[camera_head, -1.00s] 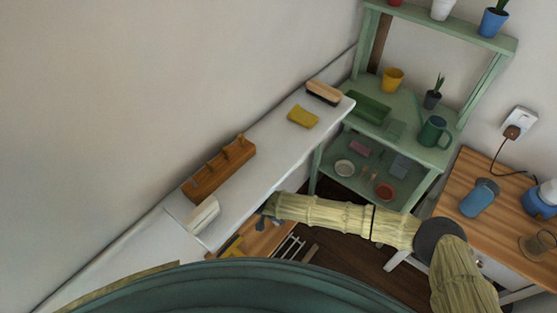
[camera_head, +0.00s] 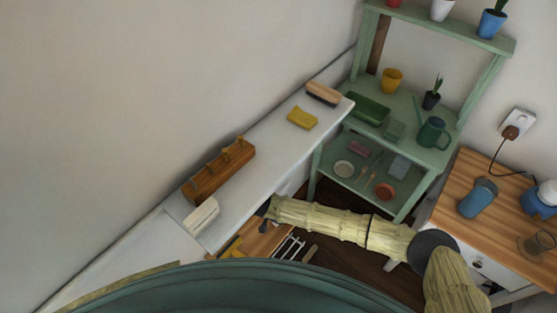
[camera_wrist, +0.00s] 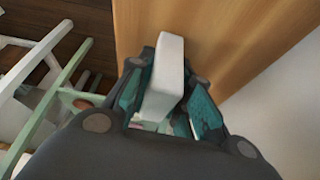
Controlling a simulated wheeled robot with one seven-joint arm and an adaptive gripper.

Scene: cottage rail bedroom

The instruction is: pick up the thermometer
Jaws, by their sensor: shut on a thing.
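The thermometer (camera_wrist: 166,76) shows in the wrist view as a plain white, slab-like thing standing out between the fingers. My gripper (camera_wrist: 167,95) is shut on it, with a teal finger pad on each side. Its lower end is hidden by the fingers, and no display or marking shows. In the head view my gripper (camera_head: 265,209) is a small dark shape beside the white ledge, above a wooden surface. The thermometer cannot be made out there.
The white ledge (camera_head: 252,165) holds a wooden rack (camera_head: 219,171), a white block (camera_head: 201,216), a yellow sponge (camera_head: 302,118) and a brush (camera_head: 323,94). A green shelf (camera_head: 425,148) with pots stands behind my arm. A wooden-topped table (camera_head: 505,210) is at right.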

